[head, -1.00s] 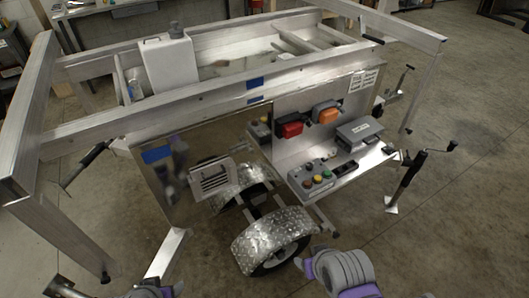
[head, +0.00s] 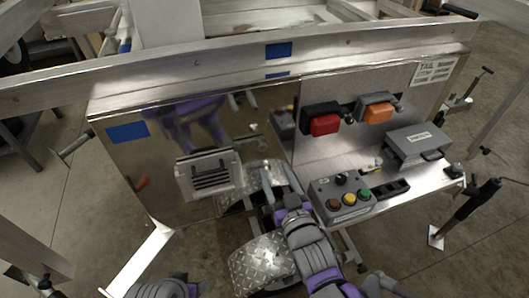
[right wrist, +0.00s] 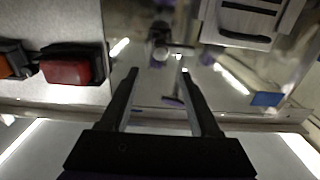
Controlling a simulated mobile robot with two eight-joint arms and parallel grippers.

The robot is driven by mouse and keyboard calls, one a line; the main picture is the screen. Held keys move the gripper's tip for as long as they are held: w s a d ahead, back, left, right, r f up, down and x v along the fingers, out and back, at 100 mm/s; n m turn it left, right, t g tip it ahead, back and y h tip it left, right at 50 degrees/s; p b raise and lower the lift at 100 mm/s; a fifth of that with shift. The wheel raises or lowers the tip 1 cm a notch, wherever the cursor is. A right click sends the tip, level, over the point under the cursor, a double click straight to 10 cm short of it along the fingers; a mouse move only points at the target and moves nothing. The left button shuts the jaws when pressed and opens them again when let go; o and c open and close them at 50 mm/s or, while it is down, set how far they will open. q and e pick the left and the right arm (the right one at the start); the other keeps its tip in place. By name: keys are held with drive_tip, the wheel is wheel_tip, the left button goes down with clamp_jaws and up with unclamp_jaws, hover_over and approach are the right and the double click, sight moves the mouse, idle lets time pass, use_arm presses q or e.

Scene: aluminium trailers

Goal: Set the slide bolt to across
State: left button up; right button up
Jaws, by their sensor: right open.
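The slide bolt (head: 247,140) is a small metal bar with a rounded end on the shiny metal door, near the door's right edge. In the right wrist view the bolt (right wrist: 163,48) shows as a round knob and a short bar just beyond the fingertips. I cannot tell how far it is slid. My right gripper (head: 279,180) is open and empty, below and slightly right of the bolt, pointing at the panel. In the right wrist view its two fingers (right wrist: 160,76) stand apart, with the bolt ahead of the gap. Only part of my left arm shows at the bottom edge.
A louvred vent (head: 209,175) is on the door left of the bolt. A tread-plate fender (head: 262,264) is below; a frame rail (head: 200,65) runs above.

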sight(263, 148)
drive_tip(key=b+x, duration=0.1)
drive_tip(key=x, duration=0.7)
drive_tip(key=shift+w+a+f, duration=0.1)
clamp_jaws()
idle(1.2)
